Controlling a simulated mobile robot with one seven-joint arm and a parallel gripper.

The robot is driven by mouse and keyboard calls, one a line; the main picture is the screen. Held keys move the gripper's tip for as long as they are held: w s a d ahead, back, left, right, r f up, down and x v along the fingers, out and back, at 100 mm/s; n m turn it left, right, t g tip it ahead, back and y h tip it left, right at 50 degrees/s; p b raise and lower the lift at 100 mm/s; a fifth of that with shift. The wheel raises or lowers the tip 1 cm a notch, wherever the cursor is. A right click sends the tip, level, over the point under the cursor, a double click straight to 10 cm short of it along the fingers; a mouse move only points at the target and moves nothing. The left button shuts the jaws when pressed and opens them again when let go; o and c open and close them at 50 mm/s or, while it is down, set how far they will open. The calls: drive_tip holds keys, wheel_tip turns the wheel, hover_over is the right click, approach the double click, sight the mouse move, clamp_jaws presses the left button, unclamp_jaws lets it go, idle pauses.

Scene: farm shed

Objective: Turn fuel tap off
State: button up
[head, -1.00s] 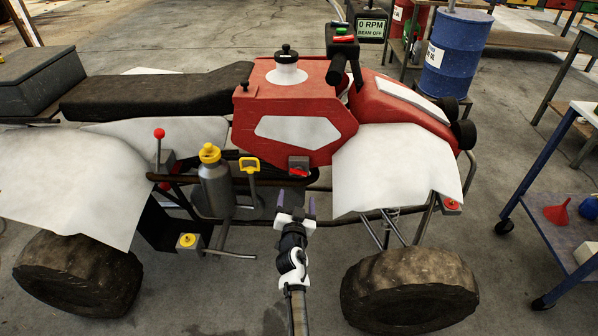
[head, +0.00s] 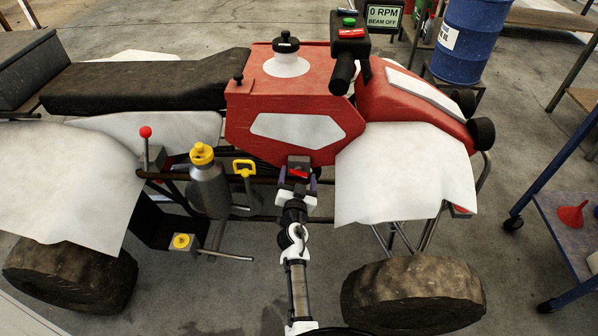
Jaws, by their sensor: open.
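The fuel tap (head: 299,170) is a small grey block with a red lever, low on the side of the red quad bike (head: 300,95), under its tank. The red lever lies roughly level, slightly tilted. My gripper (head: 297,180) is open right at the tap, with one purple finger on each side of it. In this view I cannot tell whether the fingers touch the lever.
A grey bottle with a yellow cap (head: 206,180) and a yellow handle (head: 244,169) stand left of my gripper. A white fender (head: 400,180) and the front wheel (head: 412,290) are close on the right. A blue cart (head: 560,215) stands farther right.

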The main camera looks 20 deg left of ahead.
drive_tip(key=shift+c, duration=0.5)
drive_tip(key=c, duration=0.9)
drive_tip(key=shift+r+n+b, duration=0.1)
drive_tip(key=shift+n+b, duration=0.6)
drive_tip(key=shift+n, duration=1.1)
drive_tip(key=o, duration=1)
